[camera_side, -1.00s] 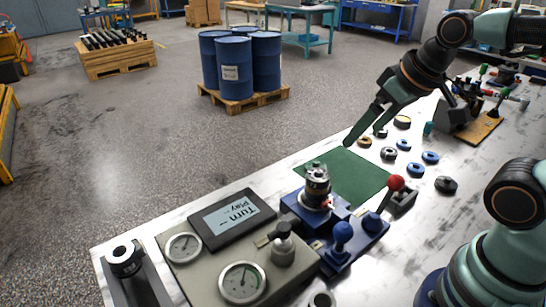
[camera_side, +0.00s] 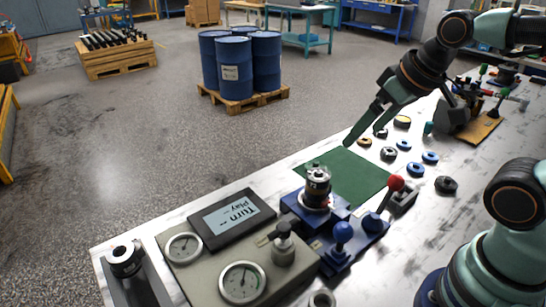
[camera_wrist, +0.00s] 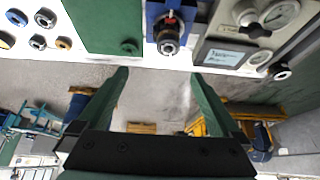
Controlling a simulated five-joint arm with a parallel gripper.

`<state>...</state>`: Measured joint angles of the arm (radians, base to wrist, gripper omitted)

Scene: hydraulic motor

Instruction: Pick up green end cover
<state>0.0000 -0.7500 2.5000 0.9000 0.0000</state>
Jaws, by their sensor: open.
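A small dark-green round cover (camera_wrist: 128,46) lies on the green mat (camera_wrist: 88,25) near the table edge in the wrist view. In the side view I see only a bit of green beside the motor top and cannot separate it clearly. The motor assembly (camera_side: 317,186) stands upright in a blue fixture (camera_side: 300,207); it also shows in the wrist view (camera_wrist: 168,38). My gripper (camera_side: 363,138) is open and empty, above the far edge of the table. In the wrist view its two fingers (camera_wrist: 160,73) are spread apart, with floor between them.
Several rings and round parts (camera_side: 389,153) lie right of the mat. A red-knobbed lever (camera_side: 396,184) and a blue knob (camera_side: 342,233) rise near the fixture. A gauge panel with a screen (camera_side: 232,217) is at front left. The bare mat (camera_side: 358,175) has free room.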

